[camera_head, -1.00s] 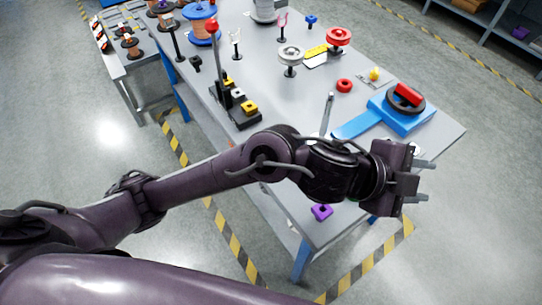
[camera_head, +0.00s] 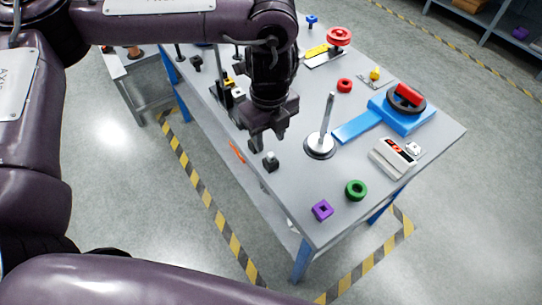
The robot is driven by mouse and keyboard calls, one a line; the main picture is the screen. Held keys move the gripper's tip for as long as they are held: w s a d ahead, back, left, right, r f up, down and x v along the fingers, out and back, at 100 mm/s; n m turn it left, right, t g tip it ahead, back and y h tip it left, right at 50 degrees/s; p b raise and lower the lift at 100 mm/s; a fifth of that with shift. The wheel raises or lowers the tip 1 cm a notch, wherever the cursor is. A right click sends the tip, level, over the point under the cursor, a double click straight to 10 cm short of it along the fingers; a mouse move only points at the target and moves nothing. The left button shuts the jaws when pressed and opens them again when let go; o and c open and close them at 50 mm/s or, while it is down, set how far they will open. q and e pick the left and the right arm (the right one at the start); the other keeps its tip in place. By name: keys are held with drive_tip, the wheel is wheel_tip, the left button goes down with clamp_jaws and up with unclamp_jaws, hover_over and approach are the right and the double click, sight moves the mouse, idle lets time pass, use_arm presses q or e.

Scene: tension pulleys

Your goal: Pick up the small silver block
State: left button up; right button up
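A small block (camera_head: 270,163), dark with a pale silvery top, sits on the grey table near its left front edge. My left gripper (camera_head: 269,147) points down just above and behind it. Its two fingers are apart with nothing visible between them; I cannot tell whether they touch the block. Another small silvery-white block (camera_head: 413,148) sits at the table's right side, beside a white box. My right gripper is out of view.
A round stand with an upright rod (camera_head: 320,145) is right of the gripper. An orange piece (camera_head: 237,152) lies at the left edge.

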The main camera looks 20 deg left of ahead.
sight(271, 154)
use_arm(q)
drive_tip(key=f, duration=0.4)
drive_tip(key=f+b, duration=0.1)
drive_tip(key=f, duration=0.2)
drive_tip(key=shift+w, duration=0.35)
drive_tip(key=c, duration=0.4)
clamp_jaws()
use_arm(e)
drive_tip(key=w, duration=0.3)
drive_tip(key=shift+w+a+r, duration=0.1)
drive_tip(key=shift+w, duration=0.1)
